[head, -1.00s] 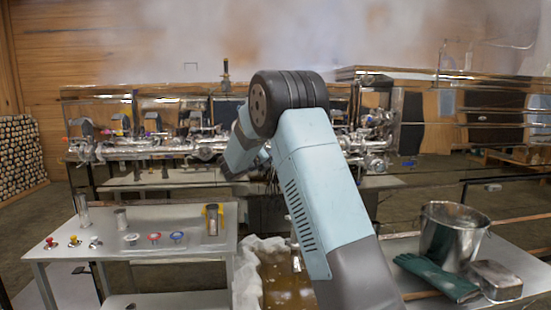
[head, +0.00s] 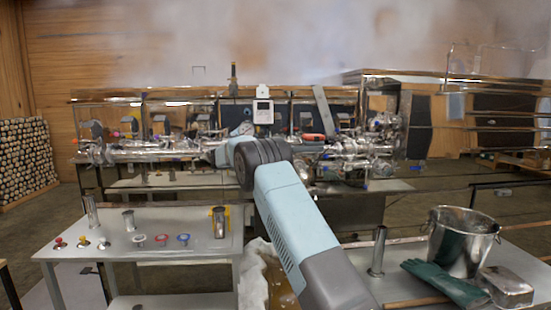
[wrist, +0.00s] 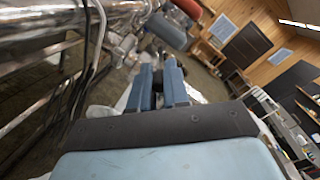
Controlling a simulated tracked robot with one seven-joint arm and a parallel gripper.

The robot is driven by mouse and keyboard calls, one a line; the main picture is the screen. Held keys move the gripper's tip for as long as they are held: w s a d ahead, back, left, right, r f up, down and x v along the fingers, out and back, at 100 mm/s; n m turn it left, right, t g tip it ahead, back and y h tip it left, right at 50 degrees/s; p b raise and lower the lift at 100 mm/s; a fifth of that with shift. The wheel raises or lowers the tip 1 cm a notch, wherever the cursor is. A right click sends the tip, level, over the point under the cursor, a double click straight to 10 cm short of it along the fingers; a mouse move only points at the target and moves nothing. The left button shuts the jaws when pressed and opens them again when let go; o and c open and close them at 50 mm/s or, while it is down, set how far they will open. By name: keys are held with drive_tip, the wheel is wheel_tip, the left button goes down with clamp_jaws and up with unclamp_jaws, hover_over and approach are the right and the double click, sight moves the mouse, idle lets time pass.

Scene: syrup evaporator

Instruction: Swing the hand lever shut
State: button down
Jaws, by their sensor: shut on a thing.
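My gripper (wrist: 158,80) shows in the wrist view as two blue fingers close together, with a narrow dark piece between them. I take this piece to be the hand lever, but its shape is mostly hidden by the fingers. Beyond the fingertips are a blue-grey cylinder (wrist: 170,31) and an orange-red part (wrist: 188,9). An orange-red handle (head: 313,137) shows just right of that joint.
A grey side table (head: 75,248) with knobs and metal cups stands at the left. A second table at the right holds a steel bucket (head: 460,240), green gloves (head: 440,282) and a metal box (head: 505,287). Steam hangs above the evaporator.

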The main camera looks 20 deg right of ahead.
drive_tip(key=shift+w+g, duration=0.3)
drive_tip(key=shift+w, duration=0.05)
idle(0.4)
drive_tip(key=c, duration=1.4)
unclamp_jaws()
drive_tip(key=shift+a, duration=0.1)
drive_tip(key=a, duration=1.2)
drive_tip(key=shift+w, duration=0.3)
drive_tip(key=shift+d+f, duration=0.1)
